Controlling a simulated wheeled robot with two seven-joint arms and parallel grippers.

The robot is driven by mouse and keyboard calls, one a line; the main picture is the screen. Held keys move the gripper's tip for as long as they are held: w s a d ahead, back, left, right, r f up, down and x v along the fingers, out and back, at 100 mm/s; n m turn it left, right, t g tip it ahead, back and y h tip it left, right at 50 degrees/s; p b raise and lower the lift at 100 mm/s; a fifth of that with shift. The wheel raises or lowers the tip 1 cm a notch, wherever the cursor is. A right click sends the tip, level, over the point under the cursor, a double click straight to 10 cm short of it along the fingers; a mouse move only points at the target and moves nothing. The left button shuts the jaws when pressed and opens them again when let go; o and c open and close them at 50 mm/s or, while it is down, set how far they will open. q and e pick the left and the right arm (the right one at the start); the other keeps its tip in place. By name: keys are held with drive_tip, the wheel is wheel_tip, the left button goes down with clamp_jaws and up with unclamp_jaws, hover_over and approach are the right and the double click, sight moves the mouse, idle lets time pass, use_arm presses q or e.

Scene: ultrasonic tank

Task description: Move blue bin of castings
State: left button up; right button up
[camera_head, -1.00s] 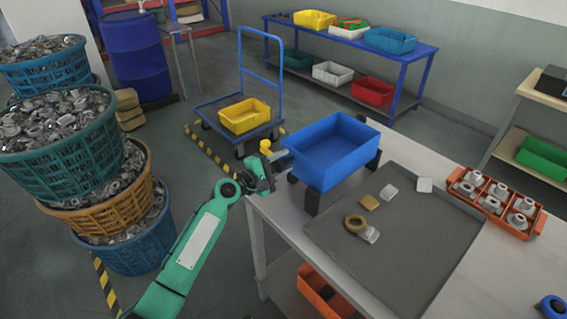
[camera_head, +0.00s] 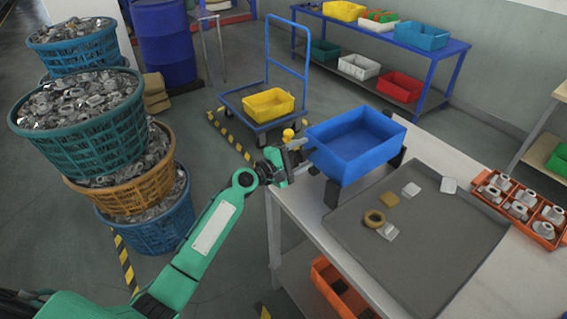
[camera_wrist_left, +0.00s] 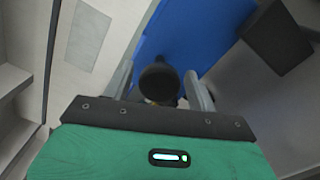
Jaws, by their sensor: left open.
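The blue bin (camera_head: 352,165) stands on dark supports at the left end of the worktable (camera_head: 430,150) in the head view. Its visible inside looks empty. My left gripper (camera_head: 300,152) is open at the bin's near left side, close to its wall. I cannot tell whether it touches. The left wrist view shows the bin's blue wall (camera_wrist_left: 190,30) just beyond the gripper (camera_wrist_left: 180,88), with nothing clearly held between the fingers. White castings (camera_head: 520,208) sit in an orange tray (camera_head: 543,229) at the right. My right gripper is not in view.
A grey mat (camera_head: 430,240) with a few loose parts lies right of the bin. Baskets of castings (camera_head: 85,125) are stacked at the left. A blue cart with a yellow bin (camera_head: 268,104) stands behind. A blue rack (camera_head: 440,50) holds several bins.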

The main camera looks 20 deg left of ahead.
use_arm(q)
drive_tip(key=b+v, duration=0.3)
drive_tip(key=v, duration=0.9)
drive_tip(key=shift+s+a, duration=0.25)
drive_tip(key=shift+s, duration=0.05)
drive_tip(key=shift+f, duration=0.1)
